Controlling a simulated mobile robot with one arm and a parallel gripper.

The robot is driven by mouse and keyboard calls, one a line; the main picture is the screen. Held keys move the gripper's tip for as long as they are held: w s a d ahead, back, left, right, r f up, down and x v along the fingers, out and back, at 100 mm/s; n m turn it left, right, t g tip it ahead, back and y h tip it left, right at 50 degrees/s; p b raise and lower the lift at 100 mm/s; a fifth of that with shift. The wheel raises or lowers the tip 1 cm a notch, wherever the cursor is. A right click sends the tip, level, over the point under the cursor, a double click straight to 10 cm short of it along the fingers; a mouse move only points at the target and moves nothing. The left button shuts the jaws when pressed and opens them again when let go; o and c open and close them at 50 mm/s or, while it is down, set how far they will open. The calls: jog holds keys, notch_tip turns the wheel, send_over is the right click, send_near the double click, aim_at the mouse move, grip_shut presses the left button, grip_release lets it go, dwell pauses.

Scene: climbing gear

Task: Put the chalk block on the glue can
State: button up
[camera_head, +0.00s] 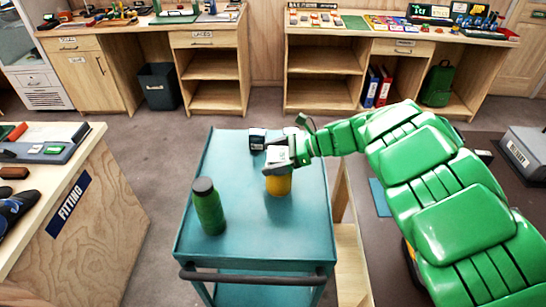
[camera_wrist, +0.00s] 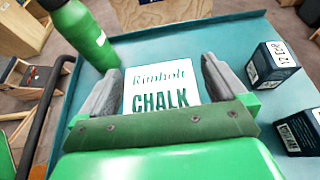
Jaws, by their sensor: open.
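The chalk block (camera_wrist: 152,82) is white with green lettering reading "Rimholt CHALK". In the wrist view it lies between the two grey fingers of my gripper (camera_wrist: 160,88), which are open, one on each side of it. In the head view my gripper (camera_head: 279,156) is above the yellow glue can (camera_head: 278,186), which stands upright on the teal cart. The chalk block (camera_head: 277,154) shows there as a pale patch at the can's top, partly covered by my gripper. The exact contact between block and can is hidden.
A green bottle (camera_head: 208,207) with a dark cap stands on the cart top (camera_head: 250,235), left of the can. A dark box (camera_head: 257,140) stands behind the can; the wrist view shows two dark boxes (camera_wrist: 270,63) to the right. The cart's front is clear.

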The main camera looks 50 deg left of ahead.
jog(key=v, duration=1.2)
